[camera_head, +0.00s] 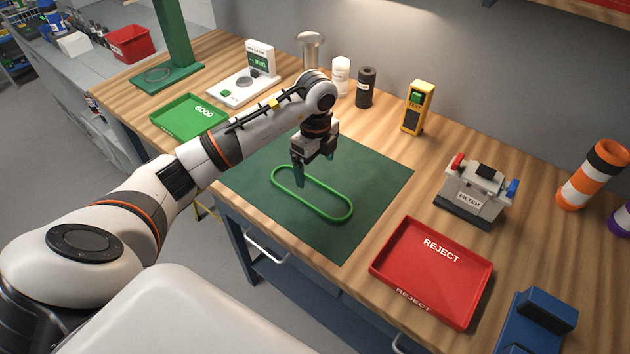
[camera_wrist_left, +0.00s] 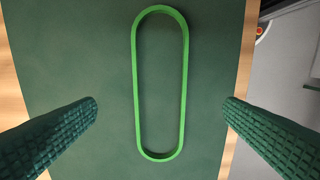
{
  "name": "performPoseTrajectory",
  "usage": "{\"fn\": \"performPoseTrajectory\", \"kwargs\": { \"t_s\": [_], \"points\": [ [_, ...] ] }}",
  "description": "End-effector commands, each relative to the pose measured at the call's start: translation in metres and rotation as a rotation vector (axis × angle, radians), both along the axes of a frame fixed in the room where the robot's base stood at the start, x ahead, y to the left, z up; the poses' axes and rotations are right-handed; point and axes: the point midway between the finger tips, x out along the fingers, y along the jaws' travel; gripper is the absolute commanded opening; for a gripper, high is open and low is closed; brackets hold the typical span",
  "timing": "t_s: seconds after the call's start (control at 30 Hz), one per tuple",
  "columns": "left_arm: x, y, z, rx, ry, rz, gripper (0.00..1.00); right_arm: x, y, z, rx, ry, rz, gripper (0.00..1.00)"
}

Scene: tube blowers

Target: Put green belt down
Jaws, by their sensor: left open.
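The green belt (camera_head: 335,214) is a long closed loop with rounded ends. It lies flat on the dark green mat (camera_head: 373,174) on the bench. It also shows whole in the left wrist view (camera_wrist_left: 135,85), between my fingers but apart from them. My left gripper (camera_head: 313,176) is over the belt's far end in the head view, pointing down. In the wrist view its two textured fingers (camera_wrist_left: 160,118) are wide apart with nothing between them. My right gripper is in neither view.
A green GOOD tray (camera_head: 175,123) is left of the mat, and a red REJECT tray (camera_head: 410,283) is at the right. A FILTER unit (camera_head: 468,203), a yellow tester (camera_head: 416,110) and a white scale (camera_head: 232,91) stand around. The mat's right part is clear.

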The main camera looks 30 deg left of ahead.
Motion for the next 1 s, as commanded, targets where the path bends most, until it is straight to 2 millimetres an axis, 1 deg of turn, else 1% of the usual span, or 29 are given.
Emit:
{"fn": "performPoseTrajectory", "kwargs": {
  "t_s": [0.1,0.2,0.3,0.83,0.87,0.93,0.97,1.0],
  "points": [
    [0.001,0.000,0.018,0.000,-0.004,-0.001,0.92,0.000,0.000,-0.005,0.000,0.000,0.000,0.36],
    [0.000,0.000,0.028,0.001,-0.002,0.000,0.92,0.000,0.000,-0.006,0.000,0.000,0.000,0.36],
    [0.000,0.000,0.033,0.000,0.000,0.000,0.92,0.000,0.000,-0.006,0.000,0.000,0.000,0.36],
    [0.000,-0.001,0.034,-0.001,0.000,-0.001,0.92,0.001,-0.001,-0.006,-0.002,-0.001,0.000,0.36],
    [0.000,-0.002,0.033,-0.006,-0.001,-0.005,0.92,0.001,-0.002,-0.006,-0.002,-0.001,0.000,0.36],
    [0.000,-0.012,0.029,-0.041,-0.015,-0.036,0.92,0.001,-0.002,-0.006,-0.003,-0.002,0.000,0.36],
    [0.001,-0.020,0.026,-0.070,-0.025,-0.060,0.92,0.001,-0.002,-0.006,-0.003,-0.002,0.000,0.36],
    [0.001,-0.034,0.022,-0.125,-0.047,-0.104,0.92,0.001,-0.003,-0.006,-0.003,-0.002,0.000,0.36]
  ]
}}
